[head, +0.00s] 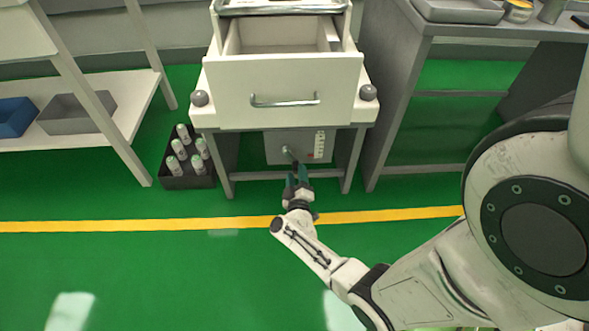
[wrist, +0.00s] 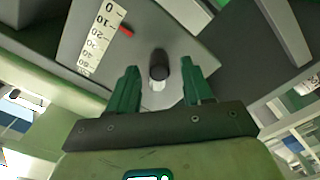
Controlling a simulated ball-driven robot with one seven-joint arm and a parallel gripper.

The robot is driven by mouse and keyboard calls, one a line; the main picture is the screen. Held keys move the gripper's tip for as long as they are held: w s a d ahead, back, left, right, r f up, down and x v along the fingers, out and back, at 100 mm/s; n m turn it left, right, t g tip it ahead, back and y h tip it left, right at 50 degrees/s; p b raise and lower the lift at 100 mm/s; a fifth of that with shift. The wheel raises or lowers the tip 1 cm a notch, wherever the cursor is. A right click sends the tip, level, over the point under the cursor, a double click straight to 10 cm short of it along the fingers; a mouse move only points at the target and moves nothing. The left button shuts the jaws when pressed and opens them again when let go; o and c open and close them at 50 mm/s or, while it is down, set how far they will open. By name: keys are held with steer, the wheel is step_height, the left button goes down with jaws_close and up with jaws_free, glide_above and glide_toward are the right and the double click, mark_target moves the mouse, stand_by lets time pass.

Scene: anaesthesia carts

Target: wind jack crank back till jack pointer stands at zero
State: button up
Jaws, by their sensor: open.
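The jack crank's knob (wrist: 159,66) is a dark round handle with a pale part, standing out from a grey panel (wrist: 195,45) under the cart's drawer. In the head view the crank (head: 288,151) shows just beyond my fingertips. My gripper (wrist: 161,88) is open, its two green fingers on either side of the knob, with visible gaps. In the head view my gripper (head: 298,175) reaches low under the cart. A white scale (wrist: 92,38) is marked from 0 downward in tens. The red jack pointer (wrist: 126,30) stands near the 10 mark, off zero.
The white cart's drawer (head: 290,92) hangs open above my gripper. Cart legs (head: 226,165) stand to both sides. A dark crate (head: 188,181) of several bottles stands at left on the floor. A grey bench (head: 395,100) is at right. The green floor in front is clear.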

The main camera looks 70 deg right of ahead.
steer(key=shift+b+x, duration=0.6)
steer(key=shift+x, duration=1.6)
jaws_close()
